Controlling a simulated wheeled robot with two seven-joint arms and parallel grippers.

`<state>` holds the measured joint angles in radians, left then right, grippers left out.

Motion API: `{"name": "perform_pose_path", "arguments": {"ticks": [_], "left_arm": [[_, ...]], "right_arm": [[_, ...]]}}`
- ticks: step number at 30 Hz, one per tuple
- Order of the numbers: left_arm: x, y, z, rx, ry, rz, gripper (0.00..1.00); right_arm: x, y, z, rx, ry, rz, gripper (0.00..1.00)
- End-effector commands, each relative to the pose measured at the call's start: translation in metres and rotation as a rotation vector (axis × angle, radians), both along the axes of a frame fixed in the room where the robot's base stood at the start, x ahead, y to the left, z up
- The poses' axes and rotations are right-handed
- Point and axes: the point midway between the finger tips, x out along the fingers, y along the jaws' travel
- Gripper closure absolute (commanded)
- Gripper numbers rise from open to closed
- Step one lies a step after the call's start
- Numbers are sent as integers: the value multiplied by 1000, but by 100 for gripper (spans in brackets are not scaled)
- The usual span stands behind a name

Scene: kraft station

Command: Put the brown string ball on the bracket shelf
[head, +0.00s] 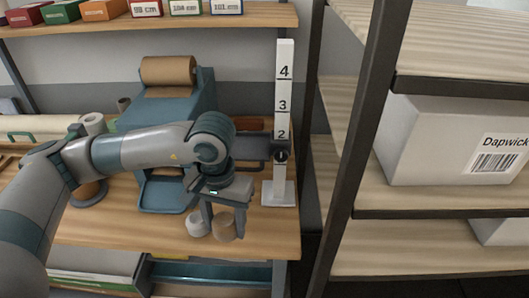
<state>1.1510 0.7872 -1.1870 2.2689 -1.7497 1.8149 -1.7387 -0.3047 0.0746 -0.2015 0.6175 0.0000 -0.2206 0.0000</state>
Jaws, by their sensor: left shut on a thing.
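My left gripper (224,222) reaches in from the left and points down over the right part of the wooden workbench. It is shut on the brown string ball (223,231), a small tan roll-like thing between its fingers. The ball is low, near the bench top, and I cannot tell whether it touches the wood. A wooden shelf (262,16) on the wall above the bench, which looks like the bracket shelf, carries several small boxes and has bare wood at its right end. My right gripper is not in view.
A white string ball (197,224) stands close beside the gripper. A blue-grey paper dispenser (202,100) with a brown roll stands behind my arm. A white numbered post (285,100) rises at the bench's right. A dark-framed rack (352,150) with white boxes stands farther right.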

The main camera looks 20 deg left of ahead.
Motion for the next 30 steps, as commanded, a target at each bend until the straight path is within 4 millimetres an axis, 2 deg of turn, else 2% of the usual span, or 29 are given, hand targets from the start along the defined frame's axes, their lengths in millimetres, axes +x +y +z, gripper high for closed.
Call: {"name": "perform_pose_path", "arguments": {"ticks": [5,20,23,26,30], "left_arm": [[0,0,0,0,0,0,74],[3,1,6,2,-2,22,74],[9,2,17,6,-4,68,74],[18,3,36,12,-6,146,74],[34,6,77,19,-11,308,74]], "right_arm": [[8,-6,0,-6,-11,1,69],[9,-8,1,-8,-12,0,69],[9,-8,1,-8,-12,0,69],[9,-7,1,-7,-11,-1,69],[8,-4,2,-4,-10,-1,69]]}}
